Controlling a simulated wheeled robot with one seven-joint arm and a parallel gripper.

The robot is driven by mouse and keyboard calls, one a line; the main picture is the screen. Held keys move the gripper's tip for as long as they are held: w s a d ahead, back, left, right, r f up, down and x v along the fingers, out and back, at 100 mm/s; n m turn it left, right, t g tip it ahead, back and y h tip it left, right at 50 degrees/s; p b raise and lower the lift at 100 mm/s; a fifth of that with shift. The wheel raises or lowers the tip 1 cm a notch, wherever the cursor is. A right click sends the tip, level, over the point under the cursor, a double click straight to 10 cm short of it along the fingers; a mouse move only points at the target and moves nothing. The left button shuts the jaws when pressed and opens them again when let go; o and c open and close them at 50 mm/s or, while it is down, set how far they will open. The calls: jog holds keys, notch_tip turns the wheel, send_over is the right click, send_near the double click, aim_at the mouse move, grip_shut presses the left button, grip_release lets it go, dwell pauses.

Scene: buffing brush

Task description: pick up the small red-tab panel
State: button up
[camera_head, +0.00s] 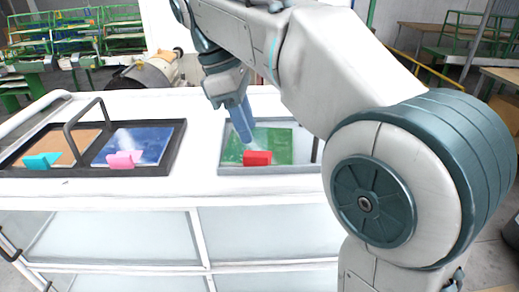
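A green panel (284,147) with a red tab (257,158) at its near edge lies in a grey-framed tray on the right of the white cart top. My gripper (247,139) points down over the left part of this panel, just behind the red tab. Only one blue finger shows clearly, so its opening is hidden. I cannot tell whether its tip touches the panel. The red tab is in plain view in front of the finger.
A dark tray on the left of the white cart (206,185) holds a brown panel (62,140) with a teal tab and a blue panel (150,143) with a pink tab. A dark handle (70,129) rises from that tray. White surface separates the two trays.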

aim_at(255, 156)
jog(key=shift+a+x, duration=0.2)
jog(key=shift+x, duration=3.1)
jog(key=shift+w, duration=0.1)
jog(key=shift+c, duration=0.3)
grip_shut()
